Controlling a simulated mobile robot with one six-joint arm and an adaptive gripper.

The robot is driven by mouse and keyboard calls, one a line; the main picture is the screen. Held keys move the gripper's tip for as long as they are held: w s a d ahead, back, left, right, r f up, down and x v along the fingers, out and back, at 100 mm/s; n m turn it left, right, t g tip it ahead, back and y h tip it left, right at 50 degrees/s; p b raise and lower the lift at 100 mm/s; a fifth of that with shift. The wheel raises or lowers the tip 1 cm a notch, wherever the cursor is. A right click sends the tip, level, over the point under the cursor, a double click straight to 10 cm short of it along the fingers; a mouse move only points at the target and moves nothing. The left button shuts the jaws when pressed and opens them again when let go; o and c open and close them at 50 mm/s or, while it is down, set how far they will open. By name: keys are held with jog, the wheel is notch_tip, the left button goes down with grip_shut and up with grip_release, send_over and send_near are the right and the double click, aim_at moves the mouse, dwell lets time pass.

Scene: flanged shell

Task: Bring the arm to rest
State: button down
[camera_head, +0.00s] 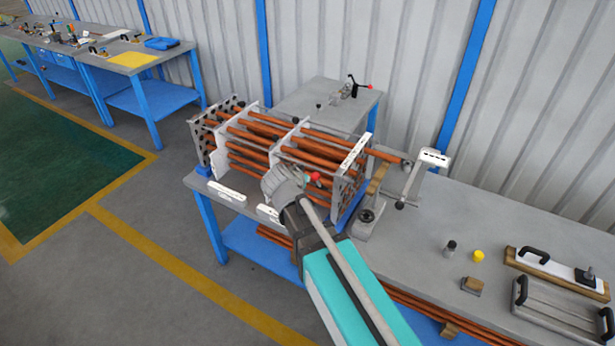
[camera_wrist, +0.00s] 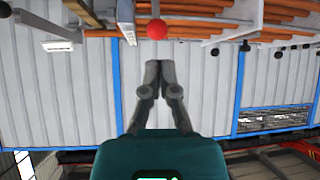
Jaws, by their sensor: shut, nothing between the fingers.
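My gripper (camera_wrist: 160,68) shows in the wrist view with its two grey fingers together and nothing between them. In the head view my arm reaches up from the bottom edge to the front of the tube bundle (camera_head: 265,127); I cannot make out the fingertips there. The bundle has copper-coloured tubes running through upright plates on a grey bench. A red ball knob (camera_head: 313,176) shows just beside the end of my arm. A red ball (camera_wrist: 157,29) also shows beyond the fingertips in the wrist view, apart from them as far as I can tell.
The bench (camera_head: 420,215) runs right, with a yellow cap (camera_head: 478,256), a dark-topped cylinder (camera_head: 450,248) and handled plates (camera_head: 560,270). A crank-like bracket (camera_head: 415,180) stands right of the bundle. More tubes lie below the bench. The floor at left is clear.

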jog(key=shift+w, duration=0.1)
dwell(0.3)
jog(key=s+d+f+n+g+y+b, duration=0.2)
jog(key=s+d+f+g, duration=0.2)
jog(key=s+d, duration=0.3)
jog(key=s+d+f+n+g+y+b, duration=0.1)
jog(key=s+d+f+g, duration=0.4)
jog(key=d, duration=0.6)
jog(key=s+f+b, duration=0.1)
jog(key=s+f, duration=0.1)
jog(key=s, duration=0.1)
jog(key=shift+s+d+n+g+y, duration=0.2)
jog(key=shift+s+n+g+y, duration=0.1)
jog(key=shift+n+y, duration=0.1)
